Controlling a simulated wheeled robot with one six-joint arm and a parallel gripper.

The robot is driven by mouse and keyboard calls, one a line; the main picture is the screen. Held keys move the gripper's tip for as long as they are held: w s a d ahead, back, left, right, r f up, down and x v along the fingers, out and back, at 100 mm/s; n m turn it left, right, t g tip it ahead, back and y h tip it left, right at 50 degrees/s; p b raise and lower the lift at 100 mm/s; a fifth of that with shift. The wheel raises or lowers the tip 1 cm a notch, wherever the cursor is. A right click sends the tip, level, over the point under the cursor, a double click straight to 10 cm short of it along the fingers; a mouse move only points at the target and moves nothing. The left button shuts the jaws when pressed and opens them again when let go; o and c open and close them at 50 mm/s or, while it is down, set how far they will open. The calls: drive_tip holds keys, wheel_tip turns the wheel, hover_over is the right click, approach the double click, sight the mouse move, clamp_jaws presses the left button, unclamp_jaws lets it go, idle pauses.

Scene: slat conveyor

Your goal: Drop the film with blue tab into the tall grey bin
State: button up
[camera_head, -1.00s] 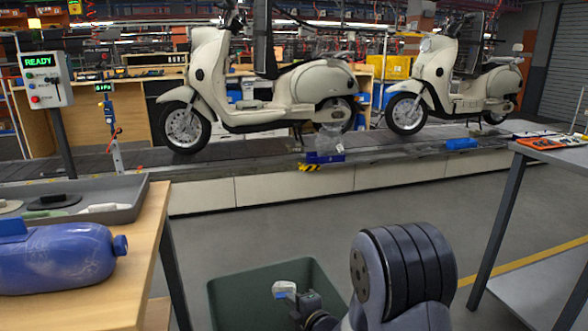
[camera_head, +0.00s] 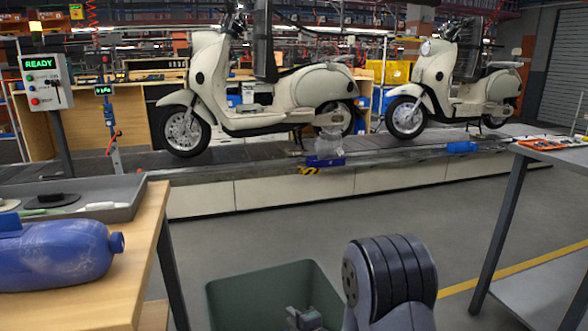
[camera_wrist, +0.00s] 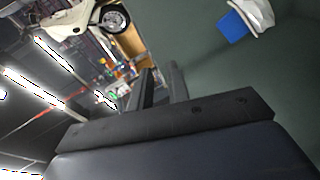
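The film with blue tab shows in the wrist view as a crumpled white piece (camera_wrist: 258,12) with a blue tab (camera_wrist: 233,27). It lies at the upper right against a grey-green surface, apart from my fingers. It is out of sight in the head view. My gripper (camera_wrist: 163,78) has its two dark fingers apart with nothing between them. In the head view my gripper (camera_head: 304,317) is low inside the mouth of the grey-green bin (camera_head: 240,287), partly cut off by the lower edge. The bin's floor is hidden.
A wooden table (camera_head: 140,240) at left bears a blue bottle (camera_head: 55,255) and a grey tray (camera_head: 125,207). A metal table (camera_head: 545,152) stands at right. Behind, the slat conveyor (camera_head: 240,165) carries two cream scooters. Floor between is clear.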

drive_tip(key=shift+o, duration=1.1)
drive_tip(key=p+v, duration=0.1)
drive_tip(key=v, duration=0.9)
drive_tip(key=shift+s+d+p, duration=0.25)
drive_tip(key=shift+s+p, duration=0.05)
drive_tip(key=shift+p, duration=0.05)
drive_tip(key=shift+r, duration=0.1)
drive_tip(key=b+x, duration=0.2)
drive_tip(key=x, duration=0.9)
drive_tip(key=shift+r+p, duration=1.15)
drive_tip(key=shift+r, duration=1.55)
